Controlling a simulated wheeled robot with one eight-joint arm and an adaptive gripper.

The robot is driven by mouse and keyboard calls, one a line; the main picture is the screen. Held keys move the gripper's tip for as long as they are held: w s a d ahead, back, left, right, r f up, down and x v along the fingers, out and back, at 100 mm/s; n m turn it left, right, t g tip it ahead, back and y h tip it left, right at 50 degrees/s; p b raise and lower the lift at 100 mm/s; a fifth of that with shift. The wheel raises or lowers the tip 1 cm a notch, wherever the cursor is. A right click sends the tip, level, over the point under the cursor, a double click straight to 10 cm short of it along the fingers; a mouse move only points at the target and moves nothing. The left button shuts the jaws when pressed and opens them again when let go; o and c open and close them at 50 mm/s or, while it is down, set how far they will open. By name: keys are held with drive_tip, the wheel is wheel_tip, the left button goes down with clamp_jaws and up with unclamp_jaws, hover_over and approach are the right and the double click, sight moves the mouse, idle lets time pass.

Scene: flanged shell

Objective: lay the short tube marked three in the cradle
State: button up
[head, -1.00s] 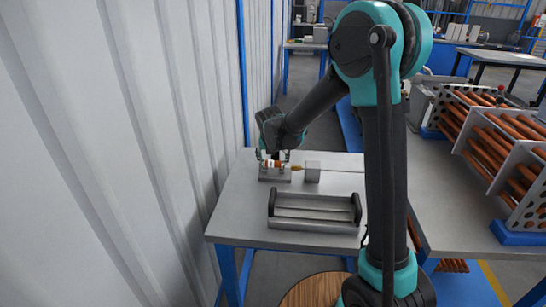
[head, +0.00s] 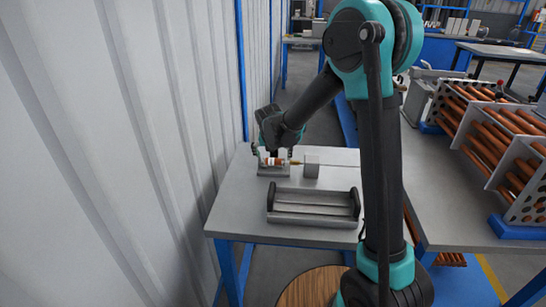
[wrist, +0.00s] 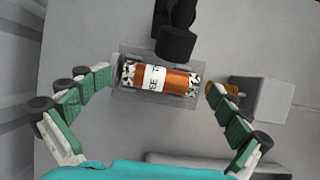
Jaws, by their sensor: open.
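The short tube (wrist: 168,80) is copper-coloured, with a white label showing the letters "EE" and part of another word. Its ends are speckled black and white. It lies lengthwise in a small grey cradle (wrist: 120,93) on the table; in the head view the tube (head: 270,161) and cradle (head: 273,172) are partly covered by my gripper (head: 272,152). In the wrist view my gripper (wrist: 158,88) is open, with green-padded fingers spread beyond both ends of the tube and apart from it. A dark finger-like part stands at the tube's upper side; I cannot tell whether it touches.
A grey block (head: 311,169) with a brass-coloured tip (wrist: 232,87) stands just right of the cradle. A grey tray (head: 313,207) with black end handles lies nearer on the table. A corrugated wall (head: 120,150) runs along the left. Racks of copper tubes (head: 500,140) stand right.

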drive_tip(key=v, duration=1.2)
